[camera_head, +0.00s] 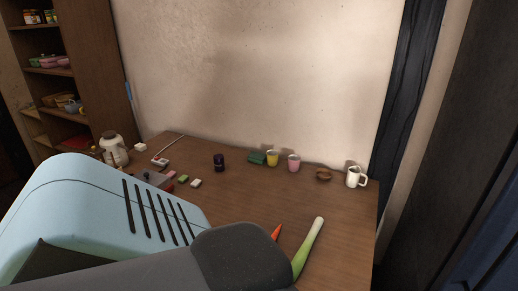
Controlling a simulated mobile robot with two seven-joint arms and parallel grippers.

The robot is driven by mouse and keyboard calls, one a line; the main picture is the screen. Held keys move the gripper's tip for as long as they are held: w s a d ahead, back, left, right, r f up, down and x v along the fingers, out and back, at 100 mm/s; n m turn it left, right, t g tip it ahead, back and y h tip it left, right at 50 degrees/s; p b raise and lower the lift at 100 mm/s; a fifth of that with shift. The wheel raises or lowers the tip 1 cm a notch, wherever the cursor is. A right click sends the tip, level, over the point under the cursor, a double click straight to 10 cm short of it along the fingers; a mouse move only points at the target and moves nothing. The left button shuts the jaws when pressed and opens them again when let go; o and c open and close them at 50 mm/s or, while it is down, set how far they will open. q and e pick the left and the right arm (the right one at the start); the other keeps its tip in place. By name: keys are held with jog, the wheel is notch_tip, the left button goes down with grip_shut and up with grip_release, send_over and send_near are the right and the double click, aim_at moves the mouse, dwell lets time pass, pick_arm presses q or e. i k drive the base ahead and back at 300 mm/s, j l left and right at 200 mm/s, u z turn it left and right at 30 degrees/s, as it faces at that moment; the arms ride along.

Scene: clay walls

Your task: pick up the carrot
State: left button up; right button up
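The carrot (277,231) shows only as a small orange tip on the wooden table, near the front. The rest of it is hidden behind a dark grey part of my own body in the foreground. A leek (309,246), white at the top and green below, lies just right of the carrot, and its lower end is also partly hidden. Neither of my grippers shows in the head view, so I cannot see their place relative to the carrot or whether they hold anything.
The wooden table (343,222) is bare right of the leek. Along its back stand a dark cup (219,162), a yellow cup (272,158), a pink cup (294,163), a brown bowl (323,175) and a white mug (355,177). Small blocks and a jug (116,150) are at the left.

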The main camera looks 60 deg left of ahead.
aim_at(275, 234)
jog(key=k+j, duration=0.1)
jog(key=j, duration=0.35)
jog(key=k+j, duration=0.1)
jog(key=j, duration=0.35)
jog(key=k+j, duration=0.1)
jog(key=j, duration=0.35)
jog(key=k+j, duration=0.1)
jog(key=j, duration=0.4)
